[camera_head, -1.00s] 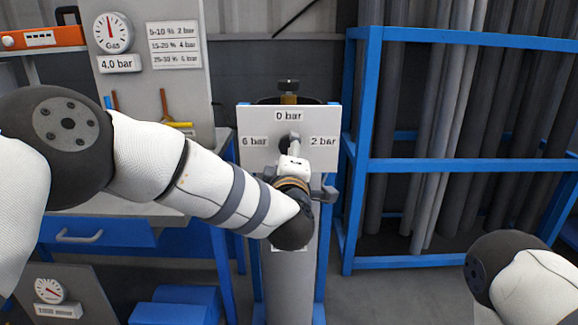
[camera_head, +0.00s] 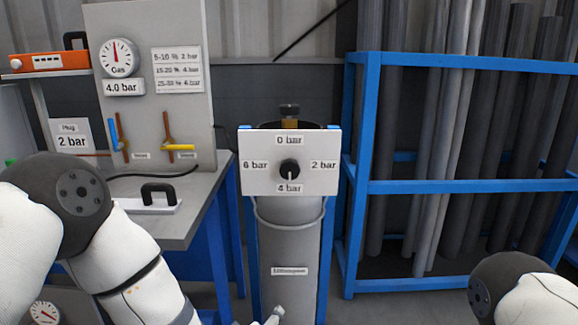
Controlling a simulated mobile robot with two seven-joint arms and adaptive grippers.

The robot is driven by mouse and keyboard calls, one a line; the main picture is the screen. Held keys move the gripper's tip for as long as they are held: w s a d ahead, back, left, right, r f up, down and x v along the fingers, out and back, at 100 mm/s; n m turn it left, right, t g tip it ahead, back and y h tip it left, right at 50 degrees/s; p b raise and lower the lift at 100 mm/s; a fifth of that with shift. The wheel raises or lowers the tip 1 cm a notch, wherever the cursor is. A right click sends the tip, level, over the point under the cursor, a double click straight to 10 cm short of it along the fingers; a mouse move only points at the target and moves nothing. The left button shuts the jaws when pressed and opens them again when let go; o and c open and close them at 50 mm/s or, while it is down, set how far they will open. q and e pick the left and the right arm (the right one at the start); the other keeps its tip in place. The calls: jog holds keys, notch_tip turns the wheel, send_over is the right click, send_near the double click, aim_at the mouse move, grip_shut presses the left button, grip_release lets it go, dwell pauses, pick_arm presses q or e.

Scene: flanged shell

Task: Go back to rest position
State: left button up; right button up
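My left arm (camera_head: 130,260) comes in from the left and bends down out of the bottom edge. Only a small pale tip of what looks like my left gripper (camera_head: 274,316) shows at the bottom, in front of the grey cylinder (camera_head: 288,240). Its fingers are mostly cut off, so its opening cannot be told. My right arm (camera_head: 525,292) shows only as a dark joint and white link at the lower right; its gripper is out of view. The black knob (camera_head: 289,168) on the white pressure plate (camera_head: 262,182) is clear of my gripper, its light mark seemingly toward 4 bar.
A workbench (camera_head: 205,215) with a gauge panel (camera_head: 185,110) and a black-handled lid (camera_head: 150,198) stands at the left. A blue rack (camera_head: 440,187) of grey pipes stands at the right. Open floor shows between cylinder and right arm.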

pick_arm(q)
jog(key=s+a+f+m+g, duration=0.2)
jog(key=s+a+f+g, duration=0.4)
jog(key=s, duration=0.5)
jog(key=s+a+f+m+g, duration=0.1)
jog(key=s+a+f+m, duration=0.15)
jog(key=s+f, duration=0.6)
jog(key=s+a+m+g+y, duration=0.1)
jog(key=s+a+g, duration=0.2)
jog(key=s, duration=0.8)
jog(key=s+a+r+m+g+y, duration=0.1)
jog(key=s+a+g, duration=0.2)
jog(key=s, duration=0.7)
jog(key=a, duration=0.2)
jog(key=shift+s+a+r+m+g+p, duration=0.2)
jog(key=shift+s+a+m+g+p, duration=0.1)
jog(key=shift+s+a+m+g, duration=0.1)
